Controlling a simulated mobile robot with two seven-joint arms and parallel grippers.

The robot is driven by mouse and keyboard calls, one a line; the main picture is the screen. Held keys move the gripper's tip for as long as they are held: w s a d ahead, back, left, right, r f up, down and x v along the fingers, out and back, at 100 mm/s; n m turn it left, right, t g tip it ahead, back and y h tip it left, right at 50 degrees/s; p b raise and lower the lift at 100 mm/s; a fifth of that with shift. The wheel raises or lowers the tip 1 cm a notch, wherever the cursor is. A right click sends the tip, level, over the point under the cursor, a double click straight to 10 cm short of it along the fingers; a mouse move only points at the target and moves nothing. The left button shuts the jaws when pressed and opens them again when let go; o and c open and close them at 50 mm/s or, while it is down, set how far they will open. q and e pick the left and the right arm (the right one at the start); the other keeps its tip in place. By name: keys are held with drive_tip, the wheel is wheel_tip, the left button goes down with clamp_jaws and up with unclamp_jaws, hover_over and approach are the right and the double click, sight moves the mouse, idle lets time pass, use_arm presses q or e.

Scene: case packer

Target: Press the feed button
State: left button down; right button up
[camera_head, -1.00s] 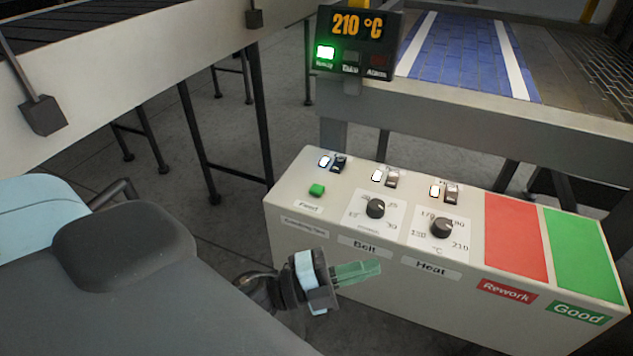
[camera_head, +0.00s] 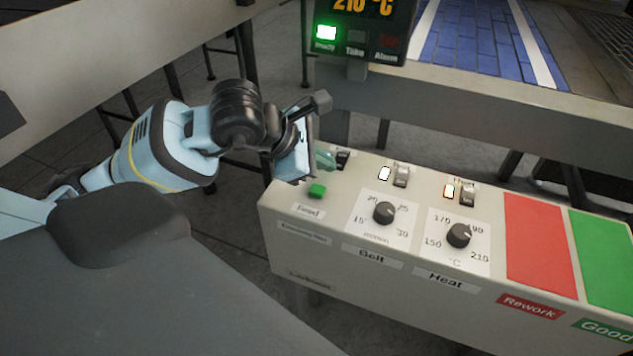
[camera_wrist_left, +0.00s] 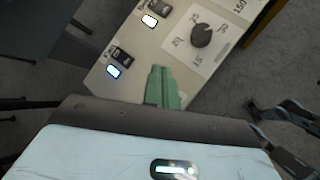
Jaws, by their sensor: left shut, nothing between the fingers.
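My left gripper (camera_head: 326,160) is shut and empty. Its green fingertips are over the back left corner of the box, just behind the button in the head view and apart from it. In the left wrist view the shut green fingers (camera_wrist_left: 162,88) point at the box top; the feed button does not show there and may be hidden behind them. My right gripper is not in view.
The box (camera_head: 340,200) also carries rocker switches (camera_head: 402,176), a Belt knob (camera_head: 385,213), a Heat knob (camera_head: 459,235), a red Rework area (camera_head: 538,240) and a green Good area (camera_head: 603,255). A display (camera_head: 362,30) with a lit green Ready lamp stands behind. Conveyor frames stand beyond.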

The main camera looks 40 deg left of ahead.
sight(313, 191)
use_arm(q)
drive_tip(key=a+r+y, duration=0.1)
drive_tip(key=w+a+r+t+y, duration=0.1)
drive_tip(key=a, duration=0.1)
drive_tip(key=shift+w+a+r, duration=0.1)
drive_tip(key=shift+w+a, duration=0.05)
drive_tip(key=shift+a, duration=0.05)
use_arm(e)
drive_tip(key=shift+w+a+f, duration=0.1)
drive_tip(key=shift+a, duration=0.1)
